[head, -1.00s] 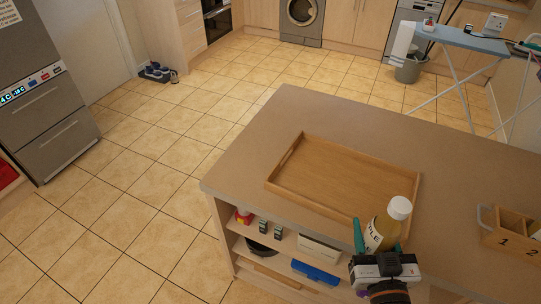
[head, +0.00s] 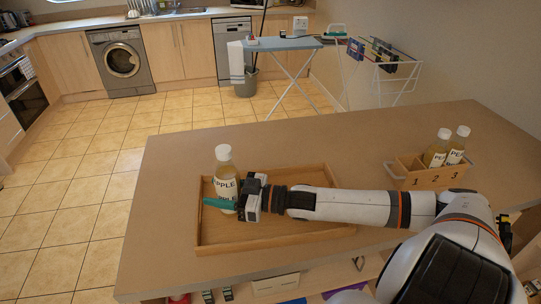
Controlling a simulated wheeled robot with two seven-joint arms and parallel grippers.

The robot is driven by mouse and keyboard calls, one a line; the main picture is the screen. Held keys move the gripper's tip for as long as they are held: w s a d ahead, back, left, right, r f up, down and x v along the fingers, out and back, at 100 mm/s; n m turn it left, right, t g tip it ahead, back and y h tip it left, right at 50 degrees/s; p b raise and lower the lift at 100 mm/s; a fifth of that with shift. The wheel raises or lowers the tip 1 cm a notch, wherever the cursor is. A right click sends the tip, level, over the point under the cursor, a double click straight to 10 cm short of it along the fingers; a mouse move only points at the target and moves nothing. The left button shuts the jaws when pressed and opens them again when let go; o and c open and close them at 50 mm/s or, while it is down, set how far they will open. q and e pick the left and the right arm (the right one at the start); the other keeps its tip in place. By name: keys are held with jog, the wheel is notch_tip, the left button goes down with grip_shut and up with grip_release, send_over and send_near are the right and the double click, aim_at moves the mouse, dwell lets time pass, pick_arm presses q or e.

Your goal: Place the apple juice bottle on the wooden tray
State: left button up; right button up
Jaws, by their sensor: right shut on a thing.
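The apple juice bottle (head: 224,163) has a white cap, pale yellow juice and a white label. It is upright at the left end of the wooden tray (head: 290,239), a shallow rectangular tray on the counter. My right gripper (head: 229,197) is shut on the bottle low on its body, with a teal finger across the front. The gripper hides part of the bottle's lower side. I cannot tell whether the bottle's base touches the tray floor. My right forearm crosses above the tray's right side. My left gripper is not in view.
A wooden caddy (head: 436,180) with numbered compartments and two similar bottles (head: 438,149) stands on the counter at right. The counter (head: 170,215) is bare left of the tray. An ironing board (head: 283,43) and a drying rack (head: 383,58) stand beyond.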

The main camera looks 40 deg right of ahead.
jog(key=w+d+r, duration=0.3)
jog(key=d, duration=0.3)
notch_tip(320, 180, down, 6)
jog(key=shift+s+r, duration=0.15)
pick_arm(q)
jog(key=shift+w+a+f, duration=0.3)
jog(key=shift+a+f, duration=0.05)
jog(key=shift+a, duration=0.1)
pick_arm(e)
jog(key=shift+f, duration=2)
jog(key=shift+f, duration=0.1)
jog(key=o, duration=1.3)
jog(key=shift+s+f, duration=0.1)
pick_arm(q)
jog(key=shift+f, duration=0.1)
